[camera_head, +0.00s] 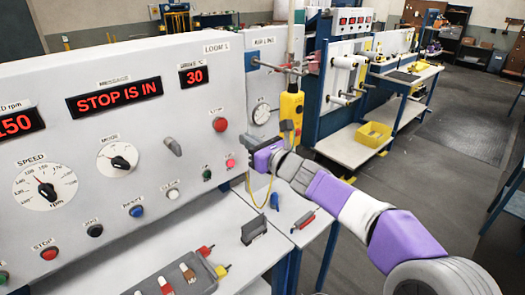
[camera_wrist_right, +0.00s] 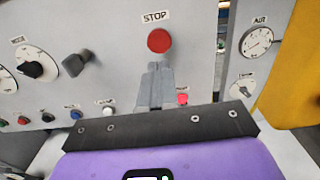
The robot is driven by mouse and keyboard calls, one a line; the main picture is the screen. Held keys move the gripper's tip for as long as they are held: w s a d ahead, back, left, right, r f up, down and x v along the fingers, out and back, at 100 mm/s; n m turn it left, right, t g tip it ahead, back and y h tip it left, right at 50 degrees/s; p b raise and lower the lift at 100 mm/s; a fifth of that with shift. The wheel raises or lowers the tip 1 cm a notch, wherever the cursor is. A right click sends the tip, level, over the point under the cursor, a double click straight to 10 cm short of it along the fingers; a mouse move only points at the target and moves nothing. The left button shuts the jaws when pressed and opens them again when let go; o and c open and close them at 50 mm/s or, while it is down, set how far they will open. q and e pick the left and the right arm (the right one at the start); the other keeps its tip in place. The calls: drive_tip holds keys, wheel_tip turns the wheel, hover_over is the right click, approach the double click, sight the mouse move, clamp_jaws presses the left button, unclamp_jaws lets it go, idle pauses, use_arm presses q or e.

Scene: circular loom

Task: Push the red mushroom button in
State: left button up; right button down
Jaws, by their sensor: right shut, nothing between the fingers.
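The red mushroom button (camera_head: 220,124) is on the light panel, right of the lever switch. In the right wrist view the red button (camera_wrist_right: 158,40) is under a STOP label, just above my closed fingertips. My right gripper (camera_head: 246,141) is shut and empty, pointing at the panel. In the head view it is right of and a little below the button. It also shows in the right wrist view (camera_wrist_right: 155,72). The gap between fingers and panel cannot be told. My left gripper is not in view.
A pink lit button (camera_head: 230,163) and a row of small buttons are below. A grey lever switch (camera_head: 172,146) is to the left. A yellow pendant (camera_head: 291,112) hangs close to my right arm. A pressure gauge (camera_head: 261,114) is right of the button.

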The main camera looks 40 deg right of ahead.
drive_tip(key=s, duration=0.4)
drive_tip(key=shift+s+d, duration=0.1)
drive_tip(key=shift+s, duration=0.15)
idle(0.3)
